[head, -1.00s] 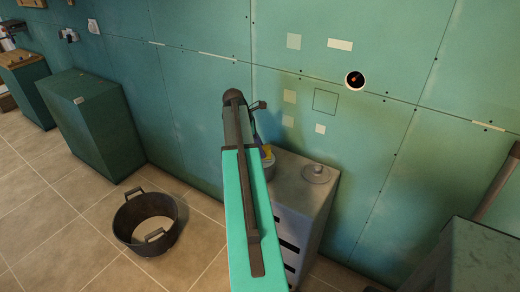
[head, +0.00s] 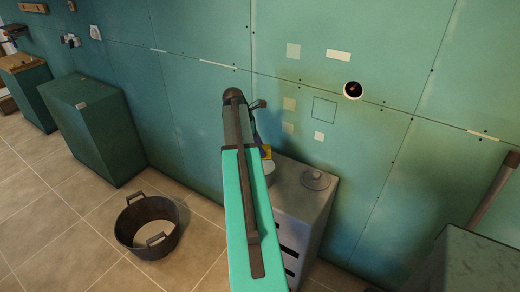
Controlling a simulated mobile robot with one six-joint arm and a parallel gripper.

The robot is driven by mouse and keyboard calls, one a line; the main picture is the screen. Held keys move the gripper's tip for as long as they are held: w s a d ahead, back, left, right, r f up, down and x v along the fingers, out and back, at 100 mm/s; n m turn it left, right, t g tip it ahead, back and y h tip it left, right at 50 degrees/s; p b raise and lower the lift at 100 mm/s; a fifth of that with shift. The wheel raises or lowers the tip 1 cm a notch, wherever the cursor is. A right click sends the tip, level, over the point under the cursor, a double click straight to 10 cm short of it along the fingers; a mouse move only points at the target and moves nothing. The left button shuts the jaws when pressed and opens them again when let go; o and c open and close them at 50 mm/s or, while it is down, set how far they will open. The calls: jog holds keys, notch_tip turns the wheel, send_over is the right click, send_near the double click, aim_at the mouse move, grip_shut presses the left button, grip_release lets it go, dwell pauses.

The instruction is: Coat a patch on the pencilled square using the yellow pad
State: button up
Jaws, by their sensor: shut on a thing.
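The pencilled square (head: 324,109) is a thin dark outline on the green wall, right of my arm, and it looks bare inside. The yellow pad (head: 266,151) shows as a small yellow patch with some blue beside it, just right of my arm. My gripper (head: 261,144) is mostly hidden behind my own arm and is shut on the pad. The pad is just above a grey pot (head: 270,167) on the grey cabinet (head: 290,205), left of and below the square. I cannot tell whether pad and pot touch.
Several pale patches (head: 293,50) surround the square. A grey lid (head: 315,179) lies on the cabinet. A black bucket (head: 147,226) stands on the floor at left. A dark box (head: 480,262) is at lower right.

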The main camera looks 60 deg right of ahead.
jog(key=shift+r+p, duration=0.9)
jog(key=shift+r, duration=0.45)
jog(key=w+a+f+n+b, duration=0.1)
jog(key=w+a+b, duration=0.1)
jog(key=w+a, duration=0.95)
jog(key=w+a+f+n+b, duration=0.1)
jog(key=w+a+f+b, duration=0.15)
jog(key=w+a, duration=0.95)
jog(key=w+a+f+n+t+h+b, duration=0.1)
jog(key=a+b, duration=0.3)
jog(key=a, duration=3.1)
jog(key=shift+w+a+n+b, duration=0.15)
jog(key=shift+w+n+b, duration=0.15)
jog(key=shift+w, duration=0.35)
